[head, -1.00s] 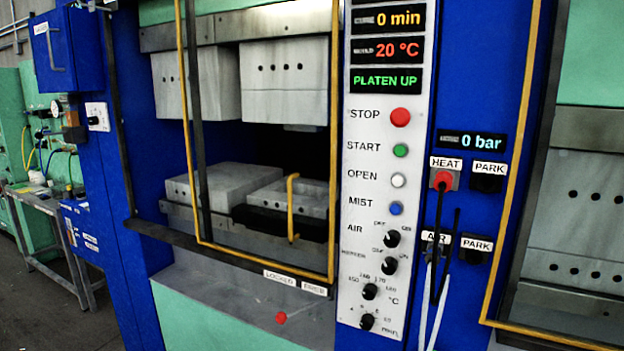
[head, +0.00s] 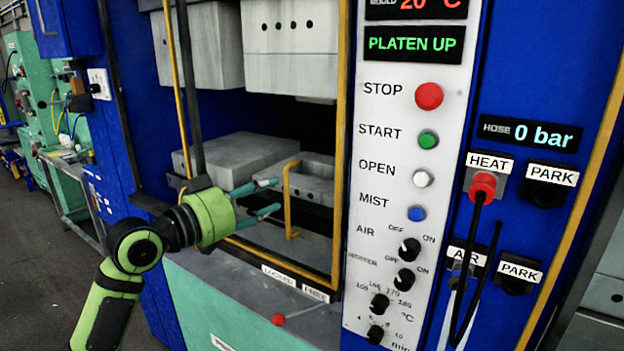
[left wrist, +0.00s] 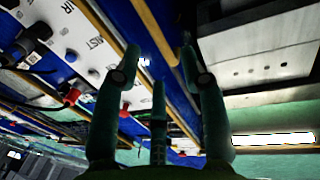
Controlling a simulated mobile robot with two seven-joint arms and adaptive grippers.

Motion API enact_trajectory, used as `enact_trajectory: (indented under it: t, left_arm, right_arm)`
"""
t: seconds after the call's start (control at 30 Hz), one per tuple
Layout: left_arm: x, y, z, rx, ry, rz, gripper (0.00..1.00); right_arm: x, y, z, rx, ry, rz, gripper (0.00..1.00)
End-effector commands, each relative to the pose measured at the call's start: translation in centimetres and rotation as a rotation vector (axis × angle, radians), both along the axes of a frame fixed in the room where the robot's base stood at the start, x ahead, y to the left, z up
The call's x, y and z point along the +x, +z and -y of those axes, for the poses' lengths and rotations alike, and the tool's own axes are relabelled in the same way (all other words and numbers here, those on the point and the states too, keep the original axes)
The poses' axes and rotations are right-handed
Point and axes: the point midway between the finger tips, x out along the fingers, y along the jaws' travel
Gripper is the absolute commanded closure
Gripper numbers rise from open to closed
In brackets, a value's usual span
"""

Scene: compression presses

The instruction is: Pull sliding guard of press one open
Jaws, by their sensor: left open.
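The sliding guard (head: 343,130) of the press is a yellow-edged frame standing across the front of the platen opening. Its yellow upright handle (head: 288,205) is at the lower right part of the frame. My right gripper is not in view.
The white control panel (head: 405,190) with knobs and buttons stands right of the guard. Hoses hang from the HEAT plug (head: 482,186). A red knob (head: 278,319) and the LOCKED label (head: 279,275) are below the guard. Grey mould blocks (head: 235,158) sit behind it.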

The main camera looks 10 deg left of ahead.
Motion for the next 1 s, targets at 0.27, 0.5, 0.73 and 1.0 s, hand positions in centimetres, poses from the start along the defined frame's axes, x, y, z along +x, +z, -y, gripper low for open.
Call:
enact_trajectory:
  t: [0.27,0.5,0.73,1.0]
  left_arm:
    - [3.1,0.6,2.1,-0.004,-0.004,-0.001,0.58]
    - [5.5,0.3,3.4,-0.002,-0.002,0.000,0.58]
    - [5.8,0.0,3.6,0.000,-0.001,0.001,0.58]
    - [5.8,0.0,3.6,0.000,-0.001,0.001,1.00]
  right_arm:
    - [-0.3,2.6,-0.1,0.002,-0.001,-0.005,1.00]
    - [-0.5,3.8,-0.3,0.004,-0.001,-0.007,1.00]
    - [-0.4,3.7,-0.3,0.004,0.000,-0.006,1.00]
    - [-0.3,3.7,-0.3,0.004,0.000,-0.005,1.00]
